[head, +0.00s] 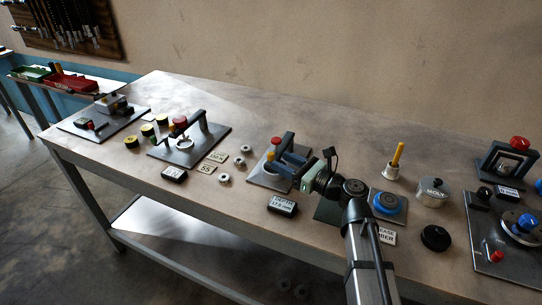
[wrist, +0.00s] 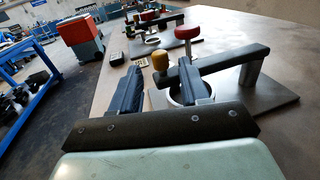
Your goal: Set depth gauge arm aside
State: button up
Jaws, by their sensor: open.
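In the head view the red knob (head: 276,141) shows just behind my gripper (head: 284,164), which partly hides the gauge. In the wrist view my gripper (wrist: 158,78) is open, its right finger close to the bar's free end; contact cannot be told. A yellow-topped piece (wrist: 160,60) shows between the fingertips.
A black depth display (head: 283,205) lies in front of the plate. Several small metal rings (head: 224,179) and a similar gauge station (head: 190,145) are to the left. A blue dial (head: 388,203), a yellow-handled tool (head: 396,160) and a metal weight (head: 433,193) are to the right.

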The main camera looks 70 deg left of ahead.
aim_at(271, 160)
jog(key=shift+x, duration=2.7)
jog(key=shift+c, duration=0.2)
grip_shut()
